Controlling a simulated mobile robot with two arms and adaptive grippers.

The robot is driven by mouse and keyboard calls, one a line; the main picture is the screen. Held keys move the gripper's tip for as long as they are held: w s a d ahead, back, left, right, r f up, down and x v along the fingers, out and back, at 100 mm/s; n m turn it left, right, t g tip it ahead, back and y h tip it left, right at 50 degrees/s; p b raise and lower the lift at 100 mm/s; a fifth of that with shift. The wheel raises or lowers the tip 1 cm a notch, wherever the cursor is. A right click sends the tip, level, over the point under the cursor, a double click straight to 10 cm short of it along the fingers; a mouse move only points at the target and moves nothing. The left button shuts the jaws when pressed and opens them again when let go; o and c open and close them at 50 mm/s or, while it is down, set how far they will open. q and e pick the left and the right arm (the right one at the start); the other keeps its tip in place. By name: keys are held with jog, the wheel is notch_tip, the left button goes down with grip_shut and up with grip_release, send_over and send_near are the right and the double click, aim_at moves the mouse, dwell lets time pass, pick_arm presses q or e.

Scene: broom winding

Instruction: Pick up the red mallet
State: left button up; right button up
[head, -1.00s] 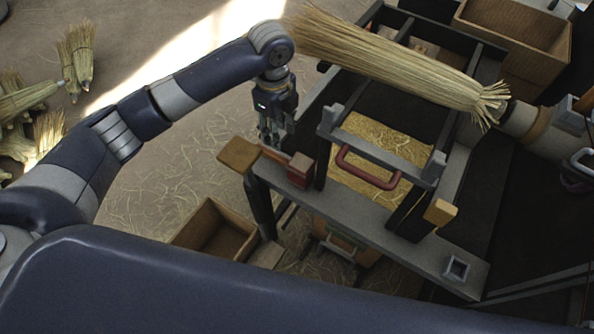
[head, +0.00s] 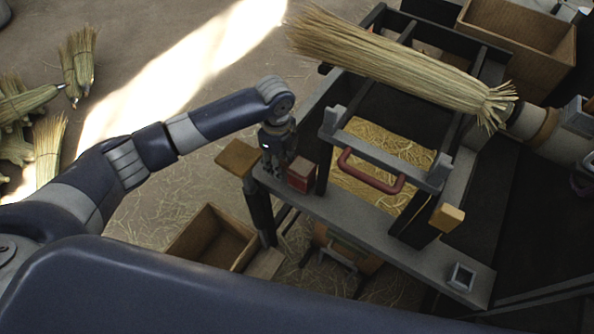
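The red mallet's block-shaped head (head: 302,175) rests on the grey front ledge of the machine, left of the frame with the red handle. My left gripper (head: 274,168) points down right beside the head, on its left. It covers the place where the mallet's handle lies. The fingertips are dark and small, so I cannot tell whether they are around the handle or closed on it. My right gripper is not in view.
A straw broom head (head: 400,62) is mounted across the back of the machine. A red grab handle (head: 370,172) stands close right of the mallet. A wooden pad (head: 238,158) sticks out left of the gripper. An open wooden box (head: 212,240) stands on the floor below.

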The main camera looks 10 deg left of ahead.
pick_arm(q)
jog(key=shift+f, duration=0.65)
grip_shut()
jog(key=shift+w, duration=0.1)
notch_tip(320, 180, up, 18)
jog(key=s+a, duration=0.3)
jog(key=s, duration=0.5)
jog(key=s+a+b, duration=0.1)
jog(key=s+a, duration=0.2)
jog(key=s, duration=0.6)
